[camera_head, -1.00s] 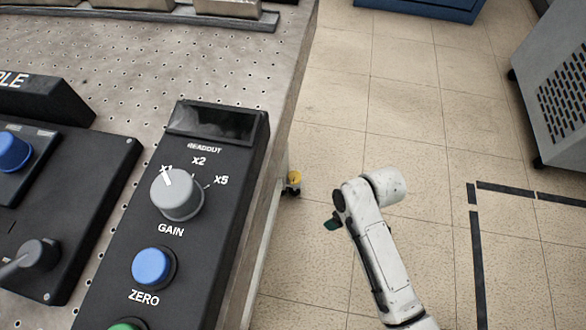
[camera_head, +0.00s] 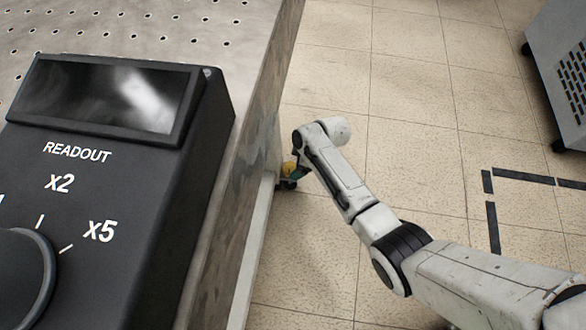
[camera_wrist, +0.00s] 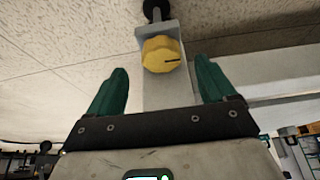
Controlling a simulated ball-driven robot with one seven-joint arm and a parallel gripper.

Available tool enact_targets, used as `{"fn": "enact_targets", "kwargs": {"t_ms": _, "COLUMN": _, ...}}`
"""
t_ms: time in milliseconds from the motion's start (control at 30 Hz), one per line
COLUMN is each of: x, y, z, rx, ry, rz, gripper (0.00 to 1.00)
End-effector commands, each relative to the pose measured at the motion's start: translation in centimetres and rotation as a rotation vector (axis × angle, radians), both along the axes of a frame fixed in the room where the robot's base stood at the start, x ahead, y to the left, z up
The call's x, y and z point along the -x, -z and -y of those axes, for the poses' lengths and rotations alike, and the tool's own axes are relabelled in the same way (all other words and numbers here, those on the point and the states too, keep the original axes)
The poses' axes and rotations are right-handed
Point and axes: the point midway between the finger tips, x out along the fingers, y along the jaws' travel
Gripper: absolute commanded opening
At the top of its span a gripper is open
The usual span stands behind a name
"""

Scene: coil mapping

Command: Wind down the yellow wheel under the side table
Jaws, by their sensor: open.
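The yellow wheel (camera_wrist: 163,54) is a small knurled knob with a dark mark on its face. In the wrist view it sits on a grey table leg (camera_wrist: 165,92), near a black caster. It lies between the lines of my gripper's two green fingers (camera_wrist: 160,85), beyond their tips. My gripper is open and empty, apart from the wheel. In the head view the yellow wheel (camera_head: 289,168) shows low beside the side table (camera_head: 262,110), partly covered by my arm. My gripper's fingers are mostly hidden there.
A black control box with a readout screen (camera_head: 105,92) and a gain knob (camera_head: 22,275) stands on the table top. A grey vented cabinet (camera_head: 560,70) stands at the far right. Tiled floor (camera_head: 420,120) with black tape marks is open between.

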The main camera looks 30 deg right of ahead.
Motion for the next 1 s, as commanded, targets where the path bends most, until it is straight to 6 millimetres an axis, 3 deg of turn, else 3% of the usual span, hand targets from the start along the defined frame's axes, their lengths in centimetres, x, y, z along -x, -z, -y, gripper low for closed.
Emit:
{"fn": "enact_targets", "kwargs": {"t_ms": 33, "x": -0.2, "y": 1.4, "z": -0.3, "rx": 0.001, "ry": -0.002, "rz": -0.001, "gripper": 0.84}}
{"fn": "enact_targets", "kwargs": {"t_ms": 233, "x": -0.7, "y": 3.3, "z": -1.0, "rx": 0.0, "ry": -0.001, "rz": 0.0, "gripper": 0.84}}
{"fn": "enact_targets", "kwargs": {"t_ms": 667, "x": -0.9, "y": 3.8, "z": -1.3, "rx": 0.0, "ry": 0.0, "rz": 0.0, "gripper": 0.84}}
{"fn": "enact_targets", "kwargs": {"t_ms": 1000, "x": -0.9, "y": 3.8, "z": -1.3, "rx": 0.0, "ry": 0.0, "rz": 0.0, "gripper": 0.53}}
